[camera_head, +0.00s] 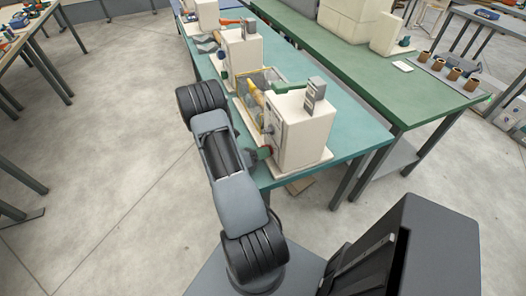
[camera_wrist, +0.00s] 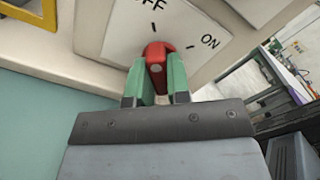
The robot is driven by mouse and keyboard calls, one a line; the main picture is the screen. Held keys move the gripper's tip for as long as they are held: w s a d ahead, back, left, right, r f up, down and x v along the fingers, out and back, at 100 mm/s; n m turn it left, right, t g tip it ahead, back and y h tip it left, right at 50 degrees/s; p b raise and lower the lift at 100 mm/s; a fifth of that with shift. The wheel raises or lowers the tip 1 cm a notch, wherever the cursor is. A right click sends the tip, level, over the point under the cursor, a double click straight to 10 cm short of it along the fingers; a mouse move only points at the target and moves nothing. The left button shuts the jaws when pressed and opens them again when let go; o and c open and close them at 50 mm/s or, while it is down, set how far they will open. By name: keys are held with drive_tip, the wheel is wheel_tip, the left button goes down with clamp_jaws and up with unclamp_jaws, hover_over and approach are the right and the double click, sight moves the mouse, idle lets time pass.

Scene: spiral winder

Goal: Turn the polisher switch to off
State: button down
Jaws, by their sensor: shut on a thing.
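The polisher (camera_head: 305,135) is a cream box machine on the near end of the teal table in the head view. Its red switch (camera_wrist: 156,56) sits on a white plate (camera_wrist: 185,22) marked OFF and ON in the wrist view. The switch handle stands nearly upright in the picture, its top close to the tick under OFF; the ON tick is to the right. My gripper (camera_wrist: 157,80) has its green fingers shut on both sides of the red handle. In the head view my gripper (camera_head: 262,153) is at the polisher's near left face, the switch mostly hidden there.
The teal table (camera_head: 352,140) carries more cream machines (camera_head: 243,50) behind the polisher. A yellow-framed guard (camera_head: 262,78) is close behind it. A green table (camera_head: 430,95) with brown cups (camera_head: 453,73) is to the right.

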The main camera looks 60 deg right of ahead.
drive_tip(key=c, duration=1.1)
unclamp_jaws()
drive_tip(key=b+v, duration=0.2)
drive_tip(key=v, duration=1.1)
drive_tip(key=shift+w+a, duration=0.3)
